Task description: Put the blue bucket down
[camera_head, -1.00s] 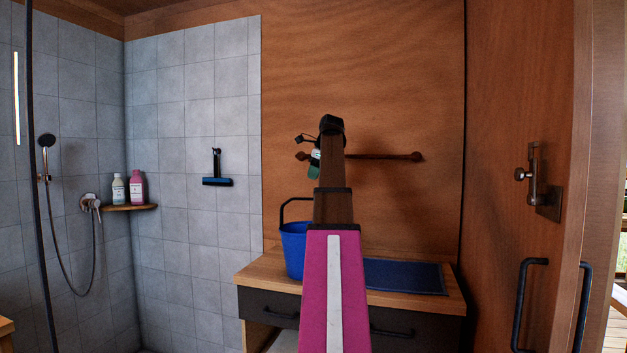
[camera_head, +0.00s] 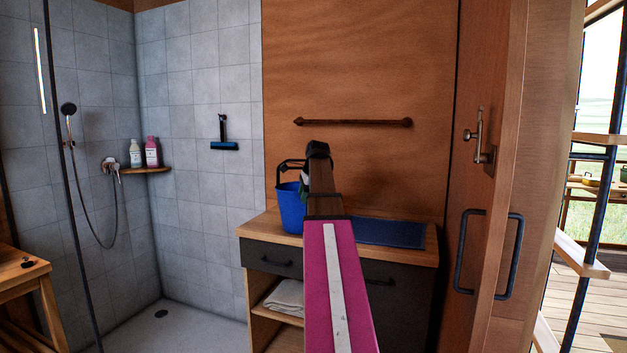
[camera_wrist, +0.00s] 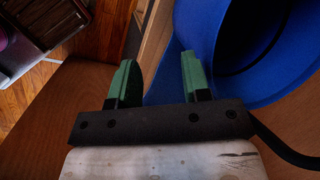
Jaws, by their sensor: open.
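The blue bucket (camera_head: 290,211) stands upright at the left end of the wooden counter (camera_head: 256,226), with its dark handle raised. My arm hides its right side. My gripper (camera_head: 303,178) is mostly hidden behind my arm, close to the bucket's upper right. In the wrist view, the green fingers of my gripper (camera_wrist: 157,65) are apart. The blue bucket (camera_wrist: 192,50) fills the right side there, and its wall shows behind and between the fingers. I cannot tell whether a finger touches it.
A dark blue mat (camera_head: 390,233) lies on the counter right of my arm. A wooden rail (camera_head: 353,122) is on the wall above. A folded towel (camera_head: 286,297) sits on the shelf below. A door with a dark handle (camera_head: 468,250) stands at the right, and a wooden stool (camera_head: 22,268) at the left.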

